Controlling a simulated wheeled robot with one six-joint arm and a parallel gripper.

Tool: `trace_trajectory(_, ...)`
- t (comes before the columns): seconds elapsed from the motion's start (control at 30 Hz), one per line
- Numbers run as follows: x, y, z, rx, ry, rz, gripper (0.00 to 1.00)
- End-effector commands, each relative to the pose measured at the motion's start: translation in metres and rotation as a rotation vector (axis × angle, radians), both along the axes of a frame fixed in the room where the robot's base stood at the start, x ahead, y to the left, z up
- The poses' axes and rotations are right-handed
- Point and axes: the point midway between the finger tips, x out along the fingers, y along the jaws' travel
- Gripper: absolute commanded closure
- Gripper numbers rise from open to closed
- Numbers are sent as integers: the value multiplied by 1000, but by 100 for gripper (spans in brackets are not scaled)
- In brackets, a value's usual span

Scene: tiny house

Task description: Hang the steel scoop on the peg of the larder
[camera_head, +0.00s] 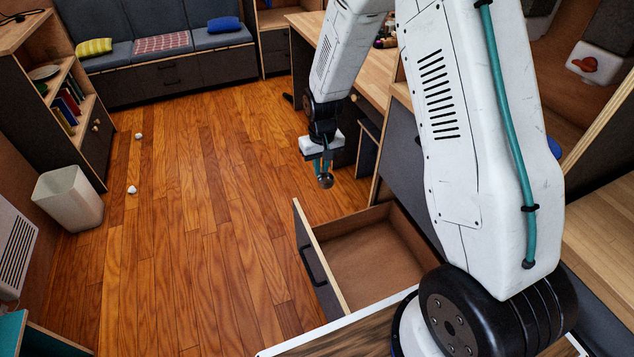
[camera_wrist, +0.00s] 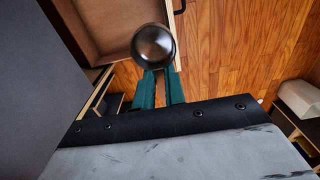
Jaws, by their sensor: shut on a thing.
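The steel scoop shows its round metal bowl in the wrist view (camera_wrist: 153,46), at the tips of the teal fingers. My gripper (camera_wrist: 160,80) is shut on the scoop; its handle is mostly hidden between the fingers. I cannot make out the larder's peg in either view.
An open, empty drawer (camera_head: 372,262) juts out below and right of my gripper. A white bin (camera_head: 70,198) and two small white crumpled things (camera_head: 132,189) are on the wooden floor at left. A cushioned bench (camera_head: 165,50) stands at the back. The middle floor is clear.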

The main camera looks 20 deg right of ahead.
Motion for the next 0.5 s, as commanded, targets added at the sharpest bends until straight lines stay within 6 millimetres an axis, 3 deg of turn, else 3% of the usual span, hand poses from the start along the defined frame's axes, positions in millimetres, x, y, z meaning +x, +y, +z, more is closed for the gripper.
trace_trajectory(0.13,-3,-4,-5,0,3,-8,100)
trace_trajectory(0.23,-13,-10,-26,0,7,-20,100)
trace_trajectory(0.5,-45,-38,-135,0,10,-79,100)
